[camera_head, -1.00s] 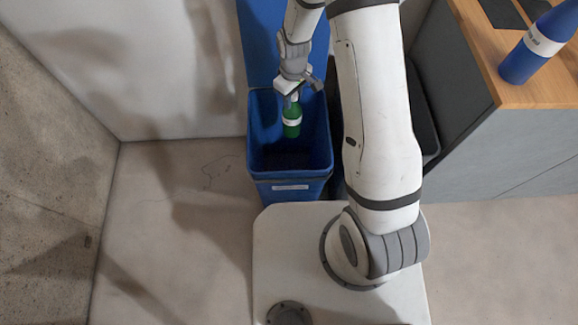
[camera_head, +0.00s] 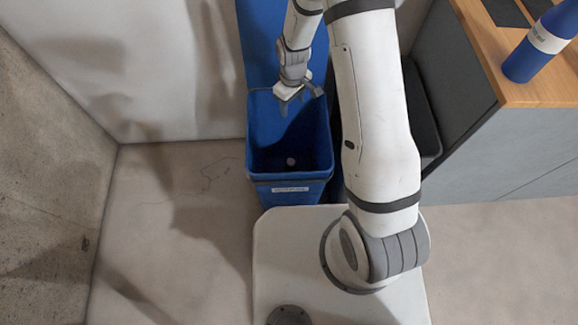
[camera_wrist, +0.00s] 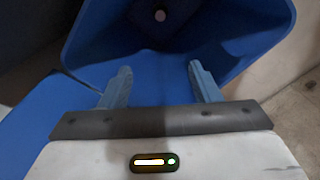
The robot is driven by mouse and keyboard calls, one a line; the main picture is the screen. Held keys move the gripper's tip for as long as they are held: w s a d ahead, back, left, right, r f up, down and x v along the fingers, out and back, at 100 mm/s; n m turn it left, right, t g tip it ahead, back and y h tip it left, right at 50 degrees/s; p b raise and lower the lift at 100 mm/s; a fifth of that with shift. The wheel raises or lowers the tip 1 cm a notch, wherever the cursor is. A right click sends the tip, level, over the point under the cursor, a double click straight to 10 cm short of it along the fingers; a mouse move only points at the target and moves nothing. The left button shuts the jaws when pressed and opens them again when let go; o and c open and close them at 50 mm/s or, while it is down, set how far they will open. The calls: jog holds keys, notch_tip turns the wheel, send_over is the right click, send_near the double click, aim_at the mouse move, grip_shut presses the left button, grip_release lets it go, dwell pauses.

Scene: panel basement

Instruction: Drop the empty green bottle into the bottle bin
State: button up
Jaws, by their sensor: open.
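The bottle bin (camera_head: 291,179) is a blue open-topped container with a white label strip on its front. My gripper (camera_head: 288,104) is open and empty above the back part of the bin's opening. In the wrist view its two fingers (camera_wrist: 160,75) stand apart with nothing between them, and the bin's blue inner walls (camera_wrist: 235,50) show beyond.
A blue bottle (camera_head: 537,48) with a white label stands on the wooden countertop (camera_head: 485,50) at the right. The bin's raised blue lid (camera_head: 258,45) stands behind it. A dark container (camera_head: 420,115) sits between my arm and the grey cabinet. The floor left of the bin is clear.

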notch_tip(320, 180, up, 8)
jog(key=p, duration=0.1)
dwell(0.4)
jog(key=s+d+r+m+t+p, duration=0.1)
jog(key=s+d+r+m+p, duration=0.2)
jog(key=s+r, duration=0.3)
jog(key=s+d+r+m+p, duration=0.3)
jog(key=s+r, duration=0.4)
jog(key=r, duration=0.8)
jog(key=s+d+r+m+t+p, duration=0.1)
jog(key=s+d+r+m+p, duration=0.1)
jog(key=s+d+r+p, duration=0.2)
jog(key=s+d+r, duration=0.1)
jog(key=s+r, duration=0.2)
jog(key=r, duration=0.4)
jog(key=shift+d+r+m+t+p, duration=0.25)
jog(key=shift+r+m+t+p, duration=0.05)
jog(key=shift+m, duration=0.1)
jog(key=shift+s+d, duration=0.1)
jog(key=shift+s, duration=0.3)
jog(key=shift+c, duration=0.4)
